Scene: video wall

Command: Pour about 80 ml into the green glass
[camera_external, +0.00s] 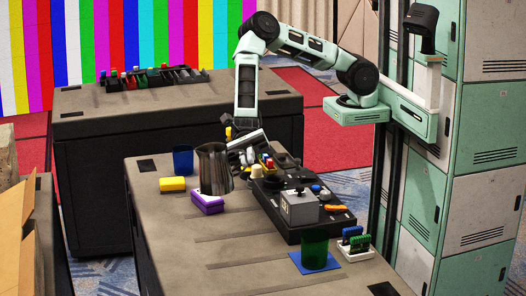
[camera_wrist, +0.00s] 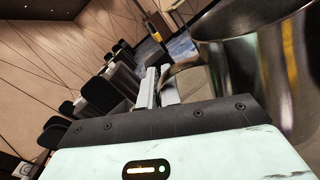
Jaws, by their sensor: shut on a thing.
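The green glass (camera_external: 314,250) stands upright on a blue square mat (camera_external: 330,268) near the front right of the table. A metal pitcher (camera_external: 214,170) is toward the table's back left, held in my gripper (camera_external: 236,158). It looks upright. In the wrist view the pitcher (camera_wrist: 285,75) fills the right side, and my gripper (camera_wrist: 158,88) is shut on its handle. The inside of the pitcher is hidden, so its liquid cannot be seen. Whether its base touches the table cannot be told. The glass is well apart from the pitcher, and its contents are not clear.
A black control panel (camera_external: 285,225) with a grey box (camera_external: 299,207) lies on the right. A white rack (camera_external: 354,253) stands beside the glass. The front left tabletop is clear.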

